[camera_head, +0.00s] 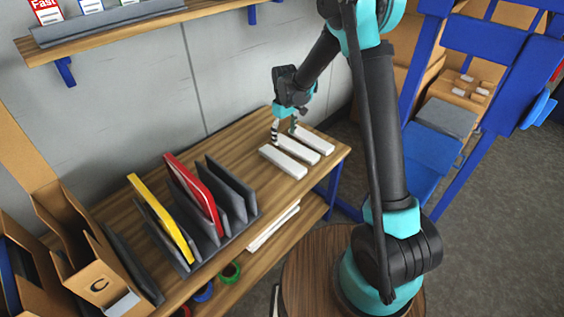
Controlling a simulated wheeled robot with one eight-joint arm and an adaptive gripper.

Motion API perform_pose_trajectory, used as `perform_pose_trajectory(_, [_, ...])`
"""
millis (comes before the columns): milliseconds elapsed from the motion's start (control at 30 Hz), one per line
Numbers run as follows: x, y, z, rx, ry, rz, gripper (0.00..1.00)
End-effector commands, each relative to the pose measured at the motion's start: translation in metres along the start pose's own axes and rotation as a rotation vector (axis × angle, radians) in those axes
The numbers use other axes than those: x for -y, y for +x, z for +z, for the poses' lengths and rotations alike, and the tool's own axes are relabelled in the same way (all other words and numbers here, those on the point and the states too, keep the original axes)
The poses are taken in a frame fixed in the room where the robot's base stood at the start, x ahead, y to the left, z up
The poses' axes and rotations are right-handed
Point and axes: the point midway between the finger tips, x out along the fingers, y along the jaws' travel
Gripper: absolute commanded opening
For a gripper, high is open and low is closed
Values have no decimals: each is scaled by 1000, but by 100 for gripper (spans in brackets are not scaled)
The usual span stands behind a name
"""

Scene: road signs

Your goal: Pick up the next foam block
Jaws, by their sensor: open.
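Three white foam blocks lie side by side on the right part of the wooden table (226,150): a near block (283,162), a middle block (302,148) and a far block (317,141). My gripper (284,133) points down over the back-left end of the blocks, with its fingers apart. One fingertip shows left of the middle block's back end and the other on its right side, by the far block. I cannot tell whether the fingers touch a block. The gripper partly hides the blocks' back ends.
A dark slotted rack (215,228) holds a yellow-edged panel (160,215) and a red-edged panel (195,192) on the table's left part. Cardboard holders (78,238) stand farther left. A wall shelf (130,25) hangs above. Blue-framed shelving (440,130) stands at right.

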Motion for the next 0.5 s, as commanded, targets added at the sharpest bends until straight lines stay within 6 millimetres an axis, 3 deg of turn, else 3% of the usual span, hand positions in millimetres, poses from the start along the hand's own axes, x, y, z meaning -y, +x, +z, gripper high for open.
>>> perform_pose_trajectory(300, [0,57,0,0,1,0,76])
perform_pose_trajectory(500, [0,70,0,0,1,0,76])
